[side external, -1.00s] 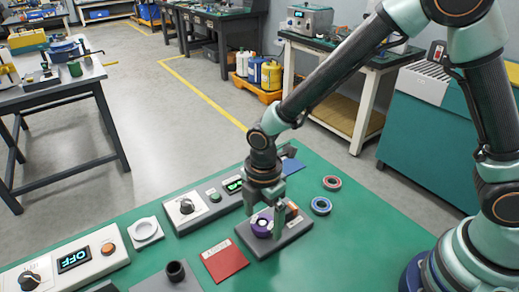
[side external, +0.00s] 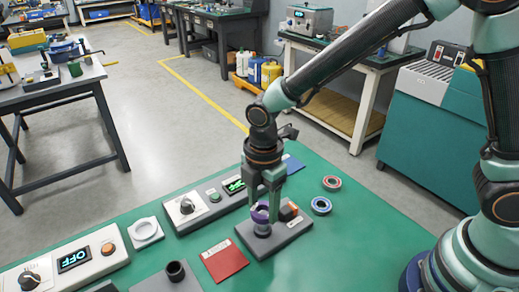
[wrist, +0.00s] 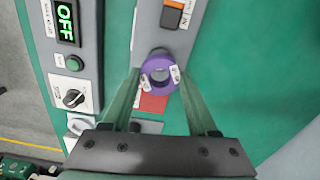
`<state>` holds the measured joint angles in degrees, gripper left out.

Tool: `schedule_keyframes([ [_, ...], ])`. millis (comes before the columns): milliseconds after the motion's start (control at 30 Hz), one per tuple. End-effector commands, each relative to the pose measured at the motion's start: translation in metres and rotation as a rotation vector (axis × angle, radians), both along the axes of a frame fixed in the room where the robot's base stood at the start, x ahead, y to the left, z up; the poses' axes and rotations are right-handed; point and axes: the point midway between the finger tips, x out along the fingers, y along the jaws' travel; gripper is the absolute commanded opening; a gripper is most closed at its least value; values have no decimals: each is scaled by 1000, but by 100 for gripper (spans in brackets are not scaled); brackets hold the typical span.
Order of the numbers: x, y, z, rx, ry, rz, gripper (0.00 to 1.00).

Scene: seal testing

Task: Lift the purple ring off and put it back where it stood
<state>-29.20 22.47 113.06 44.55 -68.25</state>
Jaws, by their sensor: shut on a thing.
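The purple ring (side external: 260,213) is between the fingertips of my gripper (side external: 265,210), which is shut on it. In the wrist view the ring (wrist: 158,86) sits between the two green fingers, with small white labels on its top. The ring is up at the upper part of a short grey post (side external: 262,231) on the dark grey base plate (side external: 290,235). Whether the ring is fully clear of the post's top cannot be told. The fingers partly hide the ring in the side view.
An orange-and-dark block (side external: 289,211) stands on the same plate, close to the right of my gripper. A red card (side external: 224,260) lies left.

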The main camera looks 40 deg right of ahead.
Motion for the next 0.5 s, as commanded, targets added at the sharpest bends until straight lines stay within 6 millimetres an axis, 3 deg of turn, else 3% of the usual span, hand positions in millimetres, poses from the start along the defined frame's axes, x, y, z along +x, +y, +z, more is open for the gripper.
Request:
schedule_keyframes([
  [300, 2, 1, 93, 5, -9, 0, 0],
  [500, 1, 1, 133, 4, -7, 0, 0],
])
